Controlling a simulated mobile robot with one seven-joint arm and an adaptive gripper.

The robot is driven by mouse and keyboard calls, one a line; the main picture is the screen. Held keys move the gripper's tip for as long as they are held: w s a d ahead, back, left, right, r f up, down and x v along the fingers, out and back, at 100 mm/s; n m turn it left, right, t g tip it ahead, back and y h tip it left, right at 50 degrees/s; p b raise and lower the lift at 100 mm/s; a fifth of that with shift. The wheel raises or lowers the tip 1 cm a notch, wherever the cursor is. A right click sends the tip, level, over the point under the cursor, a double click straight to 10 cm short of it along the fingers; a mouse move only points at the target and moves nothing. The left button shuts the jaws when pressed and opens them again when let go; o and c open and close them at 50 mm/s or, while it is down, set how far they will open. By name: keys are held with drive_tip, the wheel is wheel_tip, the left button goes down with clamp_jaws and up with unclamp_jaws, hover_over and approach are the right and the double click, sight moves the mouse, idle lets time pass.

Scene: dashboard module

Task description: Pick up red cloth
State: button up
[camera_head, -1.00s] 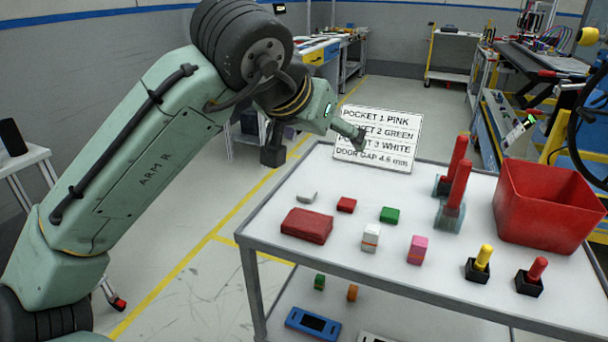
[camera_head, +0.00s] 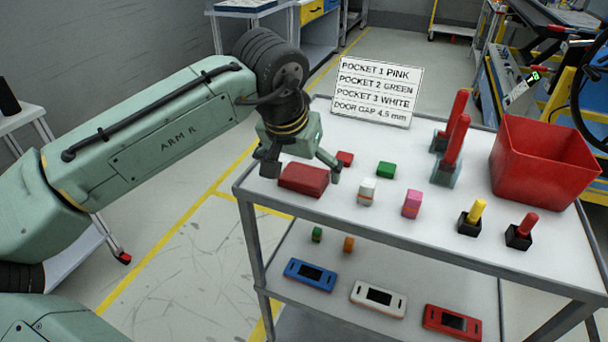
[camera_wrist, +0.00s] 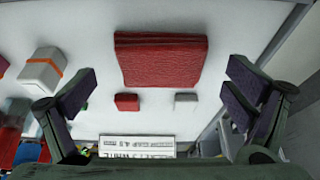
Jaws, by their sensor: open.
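The red cloth (camera_head: 303,180) is a flat folded bundle on the white top of the cart, near its left edge. In the wrist view the cloth (camera_wrist: 160,62) lies between the two fingers and a little ahead of them, its layered edge showing. My gripper (camera_head: 302,168) hangs over the cloth, fingers spread wide to its left and right. It is open and empty. I cannot tell the exact height of the fingertips above the cloth.
A small red block (camera_head: 345,159) and a small grey block (camera_wrist: 186,99) sit close by the cloth. Green (camera_head: 386,170), white (camera_head: 367,191) and pink (camera_head: 411,204) blocks stand to the right. A sign (camera_head: 377,92) and a red bin (camera_head: 540,165) stand on the cart.

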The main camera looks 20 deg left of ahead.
drive_tip(key=shift+w+f, duration=0.25)
drive_tip(key=shift+f, duration=0.35)
drive_tip(key=shift+c, duration=0.4)
drive_tip(key=c, duration=1.1)
drive_tip(key=shift+o, duration=0.2)
drive_tip(key=shift+r, duration=0.55)
wheel_tip(320, 180, up, 2)
drive_tip(key=shift+b, duration=0.4)
drive_tip(key=s+a+r+b, duration=0.2)
drive_tip(key=s+b, duration=0.1)
drive_tip(key=s, duration=1.2)
drive_tip(key=shift+s+a, duration=0.4)
